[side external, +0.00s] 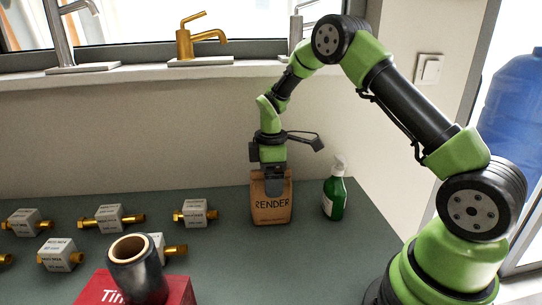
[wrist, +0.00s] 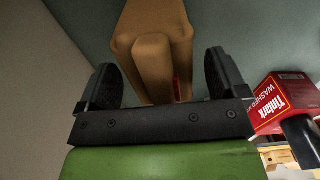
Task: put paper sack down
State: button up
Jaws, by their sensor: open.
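The brown paper sack (side external: 271,203), printed "RENDER", stands upright on the dark green worktop near the back wall. My gripper (side external: 273,183) is above the sack with its fingers at the sack's top. In the wrist view the sack (wrist: 155,50) lies between the two black fingers of my gripper (wrist: 162,82). The fingers are open, with a gap showing on each side of the sack. The side external view hides part of the sack's top behind my gripper.
A green spray bottle (side external: 334,190) stands just right of the sack. Several valve blocks with brass ends (side external: 195,213) lie to the left. A red box (side external: 180,291) with a dark pipe piece (side external: 137,272) is at the front. The worktop (side external: 330,255) is clear in front of the sack.

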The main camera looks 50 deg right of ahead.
notch_tip(320, 180, up, 11)
jog(key=shift+f, duration=0.15)
jog(key=s+a+r+m+t, duration=0.25)
jog(key=s+a+r, duration=0.25)
jog(key=r, duration=0.3)
jog(key=s+a+r+m+t+y, duration=0.1)
jog(key=s+a+m+t, duration=0.1)
jog(key=s+m, duration=0.3)
jog(key=s+a+r+m+t+y, duration=0.1)
jog(key=s+a+m, duration=0.4)
jog(key=s, duration=0.6)
jog(key=shift+s+r+t, duration=0.3)
jog(key=shift+s+t, duration=0.1)
jog(key=shift+t, duration=0.45)
